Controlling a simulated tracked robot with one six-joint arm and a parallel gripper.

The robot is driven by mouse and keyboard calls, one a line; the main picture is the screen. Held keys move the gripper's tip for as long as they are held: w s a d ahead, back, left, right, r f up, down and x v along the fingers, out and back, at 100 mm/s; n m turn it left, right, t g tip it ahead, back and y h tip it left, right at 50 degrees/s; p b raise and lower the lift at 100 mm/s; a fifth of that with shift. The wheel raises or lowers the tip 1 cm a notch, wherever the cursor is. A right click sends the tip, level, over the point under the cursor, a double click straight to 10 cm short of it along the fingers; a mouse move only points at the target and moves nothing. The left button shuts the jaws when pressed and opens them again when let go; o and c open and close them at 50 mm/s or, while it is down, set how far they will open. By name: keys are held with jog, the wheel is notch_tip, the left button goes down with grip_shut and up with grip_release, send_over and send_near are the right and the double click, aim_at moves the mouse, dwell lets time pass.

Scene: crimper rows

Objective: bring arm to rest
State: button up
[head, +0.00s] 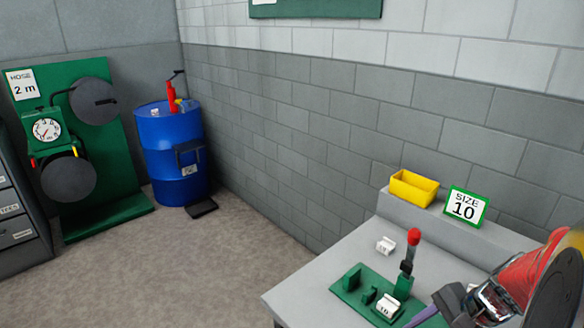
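Part of my arm shows large at the lower right, with a red link and a dark round part cut off by the picture edge. My gripper (452,304) seems to be its dark end over the front bench (325,270). A thin purple piece (423,316) shows beside it; I cannot tell whether the gripper holds it. The fingers are not clear enough to tell open from shut. Close left of it stands a green crimper (345,290) with an upright red-knobbed lever (413,238). A small white block marked 10 (388,305) sits at the crimper.
Another white block (386,245) lies on the bench. A yellow bin (413,187) and a "SIZE 10" sign (466,206) stand on the back ledge. A blue drum (171,150), a green hose panel (100,110) and grey drawers (20,225) stand left.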

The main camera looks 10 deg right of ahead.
jog(key=a+r+n+t+h, duration=0.1)
jog(key=a+r+n, duration=0.6)
jog(key=a, duration=0.3)
jog(key=a+r+n+t+h, duration=0.1)
jog(key=a+r+n+h, duration=0.1)
jog(key=a+r+n, duration=0.5)
jog(key=a+n, duration=0.2)
jog(key=a, duration=0.1)
jog(key=shift+w+t+h, duration=0.15)
jog(key=shift+t+h, duration=0.15)
jog(key=shift+t, duration=0.1)
jog(key=shift+r, duration=0.1)
